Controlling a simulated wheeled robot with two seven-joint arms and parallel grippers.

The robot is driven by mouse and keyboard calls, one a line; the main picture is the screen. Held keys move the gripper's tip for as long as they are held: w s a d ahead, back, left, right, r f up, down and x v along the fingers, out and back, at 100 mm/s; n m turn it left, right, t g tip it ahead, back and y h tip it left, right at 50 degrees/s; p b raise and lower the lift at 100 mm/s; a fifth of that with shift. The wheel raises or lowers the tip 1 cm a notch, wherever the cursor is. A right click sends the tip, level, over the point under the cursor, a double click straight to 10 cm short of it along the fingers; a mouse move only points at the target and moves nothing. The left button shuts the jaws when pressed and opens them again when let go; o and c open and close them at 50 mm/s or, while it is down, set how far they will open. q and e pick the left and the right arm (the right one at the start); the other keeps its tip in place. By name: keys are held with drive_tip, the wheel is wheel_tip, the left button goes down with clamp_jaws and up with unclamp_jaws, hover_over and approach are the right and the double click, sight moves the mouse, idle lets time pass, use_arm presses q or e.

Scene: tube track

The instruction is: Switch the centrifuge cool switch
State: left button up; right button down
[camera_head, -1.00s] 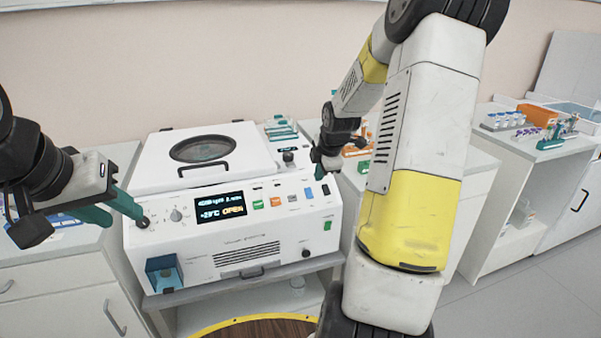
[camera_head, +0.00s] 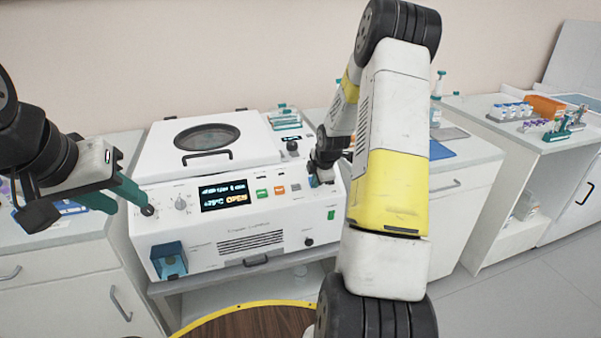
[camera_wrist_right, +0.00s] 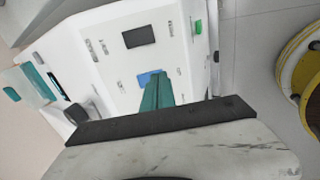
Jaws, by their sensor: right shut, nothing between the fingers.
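The white centrifuge (camera_head: 225,237) has a front panel with a dark display reading OPEN (camera_head: 224,196), a green button (camera_head: 262,194) and an orange button (camera_head: 280,190). My right gripper (camera_head: 318,178) is at the panel's right end and hides controls there. In the right wrist view its teal fingers (camera_wrist_right: 155,84) are shut and empty, with tips over a blue button (camera_wrist_right: 146,78); whether they touch cannot be told. A black rectangular switch (camera_wrist_right: 138,37) sits beyond it. No readable label tells which control is cool. My left gripper (camera_head: 130,207) is open, near the panel's left end.
The centrifuge's lid (camera_head: 165,157) with a round window is behind the panel. A tube rack (camera_head: 285,122) stands behind it. Side counters (camera_head: 465,148) hold racks and an orange box (camera_head: 545,107). Open floor (camera_head: 500,300) lies at right.

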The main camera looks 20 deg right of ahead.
drive_tip(key=shift+f, duration=0.25)
drive_tip(key=shift+r, duration=0.15)
drive_tip(key=shift+r, duration=0.7)
